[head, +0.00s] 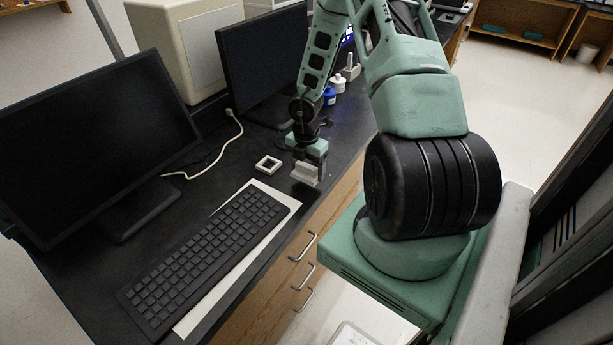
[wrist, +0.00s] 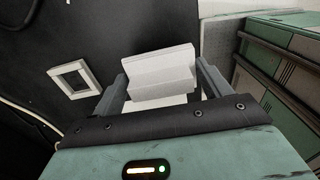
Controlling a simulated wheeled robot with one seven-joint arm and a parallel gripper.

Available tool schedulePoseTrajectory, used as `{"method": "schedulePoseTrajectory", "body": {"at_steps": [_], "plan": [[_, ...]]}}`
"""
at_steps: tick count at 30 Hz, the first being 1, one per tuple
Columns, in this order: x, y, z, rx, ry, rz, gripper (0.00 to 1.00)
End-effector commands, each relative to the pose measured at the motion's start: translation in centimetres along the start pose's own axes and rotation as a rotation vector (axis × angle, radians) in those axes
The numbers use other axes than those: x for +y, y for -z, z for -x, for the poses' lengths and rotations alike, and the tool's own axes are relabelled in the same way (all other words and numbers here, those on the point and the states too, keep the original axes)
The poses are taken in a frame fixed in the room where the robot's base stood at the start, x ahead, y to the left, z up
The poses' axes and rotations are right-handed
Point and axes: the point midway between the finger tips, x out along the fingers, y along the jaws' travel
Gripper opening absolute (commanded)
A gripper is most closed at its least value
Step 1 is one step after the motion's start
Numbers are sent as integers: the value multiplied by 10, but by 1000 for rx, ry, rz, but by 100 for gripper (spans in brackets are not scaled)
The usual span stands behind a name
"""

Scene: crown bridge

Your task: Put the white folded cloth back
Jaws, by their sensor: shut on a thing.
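My gripper (wrist: 160,88) is shut on the white folded cloth (wrist: 160,70), a small block-like folded shape between its two fingers in the wrist view. In the head view the cloth (head: 305,173) is at the lower end of my gripper (head: 306,164), over the front edge of the black bench. I cannot tell how high above the bench top it is. A small white square frame (head: 268,165) lies on the bench just left of the gripper. It also shows at the left of the wrist view (wrist: 74,79).
A black keyboard (head: 207,258) lies on a pale mat (head: 284,199) along the bench front. Two dark monitors (head: 95,140) (head: 265,60) and a beige box (head: 185,40) stand behind. Bottles (head: 337,83) stand farther along. Drawer handles (head: 303,247) jut from the bench front.

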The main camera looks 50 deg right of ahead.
Motion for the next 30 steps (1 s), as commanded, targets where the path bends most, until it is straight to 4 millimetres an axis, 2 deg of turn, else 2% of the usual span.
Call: {"method": "schedulePoseTrajectory", "body": {"at_steps": [6,17,18,20,21,30], "plan": [[0,1,-30,1,2,3,55],[0,0,-34,0,0,2,55],[0,0,-35,0,0,2,79],[0,0,-34,0,0,2,96],[0,0,-34,0,0,2,98],[0,0,-31,0,0,2,98]]}}
